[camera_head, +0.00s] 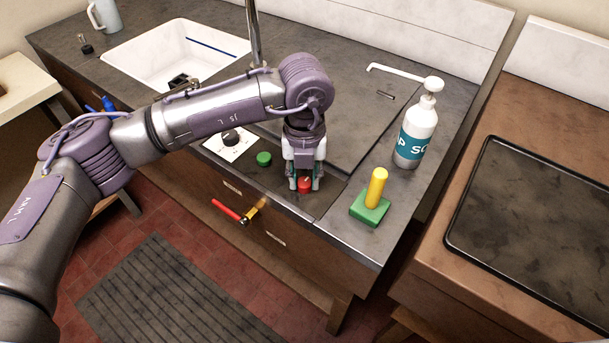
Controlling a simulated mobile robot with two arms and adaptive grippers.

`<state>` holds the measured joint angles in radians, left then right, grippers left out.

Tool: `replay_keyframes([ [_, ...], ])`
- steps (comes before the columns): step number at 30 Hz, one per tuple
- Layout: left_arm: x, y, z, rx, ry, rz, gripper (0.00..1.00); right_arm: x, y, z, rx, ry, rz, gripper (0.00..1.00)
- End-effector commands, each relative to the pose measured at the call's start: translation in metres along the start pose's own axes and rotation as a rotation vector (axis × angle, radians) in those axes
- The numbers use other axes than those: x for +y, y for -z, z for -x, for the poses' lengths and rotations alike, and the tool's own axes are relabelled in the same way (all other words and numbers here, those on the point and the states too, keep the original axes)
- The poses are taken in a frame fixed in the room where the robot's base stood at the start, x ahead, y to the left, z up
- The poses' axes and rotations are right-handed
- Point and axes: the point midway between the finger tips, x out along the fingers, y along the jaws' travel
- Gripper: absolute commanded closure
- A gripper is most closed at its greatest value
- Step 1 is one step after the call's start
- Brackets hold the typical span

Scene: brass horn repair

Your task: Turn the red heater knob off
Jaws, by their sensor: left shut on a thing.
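The red heater knob (305,184) sits on the dark counter panel near the front edge. My left gripper (305,187) points down over it, with one finger on each side, and is shut on the knob. The knob's upper part is partly hidden between the fingers. I cannot tell which way the knob is turned. My right gripper does not show.
A green knob (264,159) and a black dial on a white plate (233,141) are left of the gripper. A yellow-handled green block (370,208) and a soap bottle (416,134) stand at right. A red-handled valve (228,210) juts from the cabinet front.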

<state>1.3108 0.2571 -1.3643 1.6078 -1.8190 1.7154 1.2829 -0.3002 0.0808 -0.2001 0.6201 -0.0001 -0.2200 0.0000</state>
Motion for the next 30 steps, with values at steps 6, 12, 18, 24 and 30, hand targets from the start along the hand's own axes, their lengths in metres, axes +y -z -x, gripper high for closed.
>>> replay_keyframes([
  [6, 0.000, -0.002, 0.002, -0.005, 0.002, 0.002, 0.59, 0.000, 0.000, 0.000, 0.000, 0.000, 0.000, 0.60],
  [12, 0.000, -0.001, 0.001, -0.003, 0.001, 0.001, 0.44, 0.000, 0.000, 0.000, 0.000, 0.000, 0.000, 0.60],
  [18, 0.000, -0.001, 0.002, -0.002, 0.001, 0.000, 0.44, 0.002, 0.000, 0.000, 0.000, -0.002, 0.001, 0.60],
  [24, 0.000, -0.001, 0.024, -0.005, 0.002, 0.000, 0.44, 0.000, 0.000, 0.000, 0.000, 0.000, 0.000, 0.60],
  [30, 0.000, -0.001, 0.068, -0.006, 0.002, 0.000, 0.44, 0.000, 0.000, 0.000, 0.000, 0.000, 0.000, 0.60],
])
